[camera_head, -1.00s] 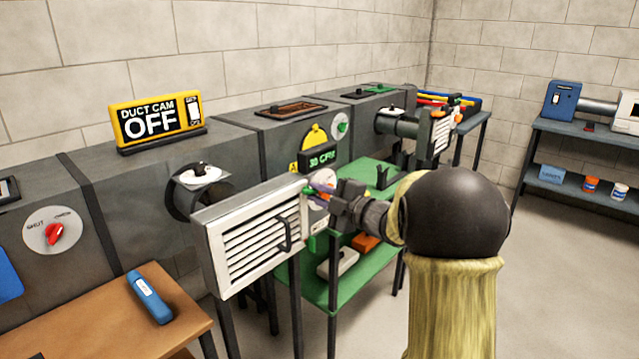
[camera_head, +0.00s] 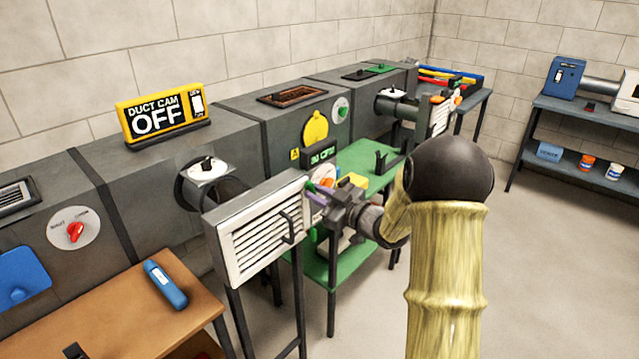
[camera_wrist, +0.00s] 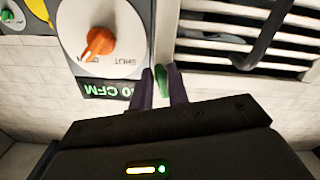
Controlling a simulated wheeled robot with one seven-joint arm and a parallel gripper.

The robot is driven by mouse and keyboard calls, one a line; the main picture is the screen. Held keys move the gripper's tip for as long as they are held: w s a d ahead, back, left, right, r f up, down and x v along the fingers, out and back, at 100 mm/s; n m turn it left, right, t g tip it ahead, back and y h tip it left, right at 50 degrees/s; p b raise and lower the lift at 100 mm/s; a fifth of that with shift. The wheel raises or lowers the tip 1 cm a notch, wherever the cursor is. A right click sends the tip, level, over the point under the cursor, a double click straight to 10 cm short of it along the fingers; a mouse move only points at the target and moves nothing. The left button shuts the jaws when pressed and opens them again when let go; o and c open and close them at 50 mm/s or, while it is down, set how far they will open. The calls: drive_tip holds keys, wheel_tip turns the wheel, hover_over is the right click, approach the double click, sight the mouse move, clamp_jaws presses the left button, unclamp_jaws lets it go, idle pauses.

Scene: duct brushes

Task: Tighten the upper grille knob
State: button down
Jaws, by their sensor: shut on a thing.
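The white louvred grille (camera_head: 222,240) with a black handle (camera_head: 289,228) stands open in front of the duct in the head view. My gripper (camera_head: 317,194) is at its upper right corner, with its purple fingers shut on a small green knob (camera_head: 311,186). In the wrist view the green knob (camera_wrist: 161,76) sits between the two finger tips (camera_wrist: 161,88), beside the white grille frame (camera_wrist: 166,35). The fingers hide part of the knob. I cannot tell how tight it is.
An orange dial knob (camera_wrist: 98,43) on a white plate lies close left of the fingers in the wrist view. A green table (camera_head: 345,160) is behind my gripper. A brown bench (camera_head: 120,310) with a blue device (camera_head: 165,285) is at front left. The floor at right is clear.

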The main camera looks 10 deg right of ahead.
drive_tip(key=shift+s+a+m+p, duration=0.1)
drive_tip(key=shift+m+p, duration=0.95)
drive_tip(key=shift+m, duration=0.25)
drive_tip(key=shift+f, duration=0.1)
drive_tip(key=c, duration=1.5)
unclamp_jaws()
drive_tip(key=v, duration=1.7)
drive_tip(key=shift+s, duration=0.15)
